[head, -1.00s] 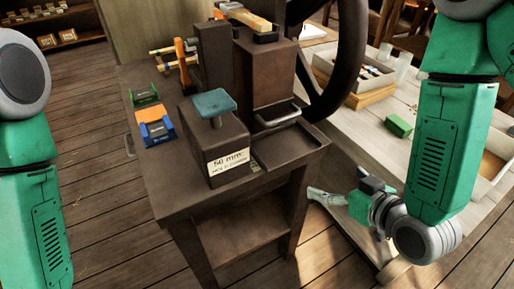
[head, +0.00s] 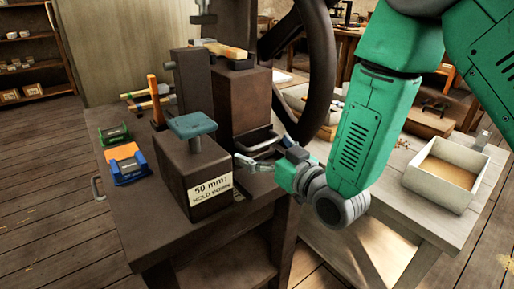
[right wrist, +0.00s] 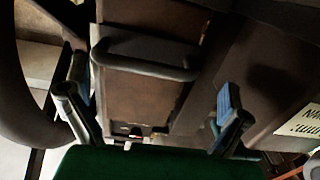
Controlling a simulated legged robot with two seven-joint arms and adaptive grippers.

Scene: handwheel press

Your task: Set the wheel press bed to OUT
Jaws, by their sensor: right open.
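The wheel press has a dark brown body (head: 239,100) and a large dark handwheel (head: 318,75) at its right. A grey bar handle (head: 252,139) sits low on the press front, and the bed's position behind it is hard to make out. My right gripper (head: 246,163) is open and empty, in front of the handle and apart from it. In the right wrist view the handle (right wrist: 145,62) lies beyond and between the spread fingers (right wrist: 153,100). My left gripper is not in view.
Green (head: 115,134) and orange-blue (head: 127,163) items lie farther left. A pale bench with a white box (head: 446,175) stands at the right.

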